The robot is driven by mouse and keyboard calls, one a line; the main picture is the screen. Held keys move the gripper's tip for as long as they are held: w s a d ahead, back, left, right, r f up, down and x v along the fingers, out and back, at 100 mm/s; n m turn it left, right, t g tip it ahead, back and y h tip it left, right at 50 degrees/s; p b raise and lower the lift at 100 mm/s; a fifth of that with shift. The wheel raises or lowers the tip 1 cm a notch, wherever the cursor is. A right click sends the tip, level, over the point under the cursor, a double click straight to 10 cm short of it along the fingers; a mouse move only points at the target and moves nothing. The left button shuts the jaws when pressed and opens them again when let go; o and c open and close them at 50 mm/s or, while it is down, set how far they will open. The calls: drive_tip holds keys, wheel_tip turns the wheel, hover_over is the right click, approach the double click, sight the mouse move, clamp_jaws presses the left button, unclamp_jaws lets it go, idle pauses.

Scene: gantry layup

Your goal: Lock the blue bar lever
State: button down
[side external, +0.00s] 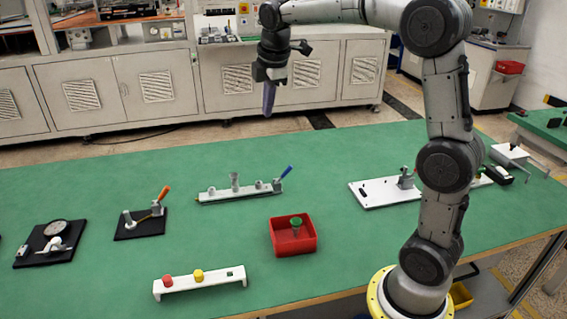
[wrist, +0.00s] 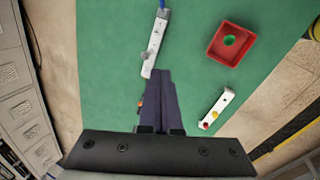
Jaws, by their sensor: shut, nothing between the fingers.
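The blue bar lever (side external: 286,173) is a blue handle at the right end of a grey-white bar fixture (side external: 222,195) near the middle of the table. It slants up and to the right. In the wrist view the blue lever (wrist: 162,4) is cut by the top edge, at the end of the bar fixture (wrist: 150,62). My gripper (side external: 269,112) hangs well above the table's far edge, away from the lever, fingers pointing down. In the wrist view the gripper's dark fingers (wrist: 157,75) are together and empty.
A red bin (side external: 282,246) holding a green-topped piece stands in front of the bar. A white stand with red and yellow buttons (side external: 200,283) is nearer. An orange-handled fixture (side external: 142,220) and a gauge fixture (side external: 52,244) lie left.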

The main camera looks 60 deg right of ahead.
drive_tip(key=w+d+f+m+g, duration=0.1)
drive_tip(key=w+d+f, duration=0.3)
drive_tip(key=d+f, duration=0.4)
wheel_tip(320, 180, down, 4)
drive_tip(key=shift+w+d+r+g, duration=0.15)
drive_tip(key=shift+g, duration=0.65)
hover_over(285, 175)
drive_tip(key=a, duration=0.1)
drive_tip(key=f, duration=0.7)
drive_tip(key=w+f, duration=0.1)
drive_tip(key=f, duration=0.3)
drive_tip(key=shift+f, duration=0.3)
drive_tip(key=shift+s+d+f, duration=0.3)
drive_tip(key=shift+d+f, duration=0.05)
drive_tip(key=shift+f, duration=0.05)
drive_tip(key=shift+s+d+t+y, duration=0.15)
drive_tip(key=shift+t+y, duration=0.15)
drive_tip(key=shift+y, duration=0.1)
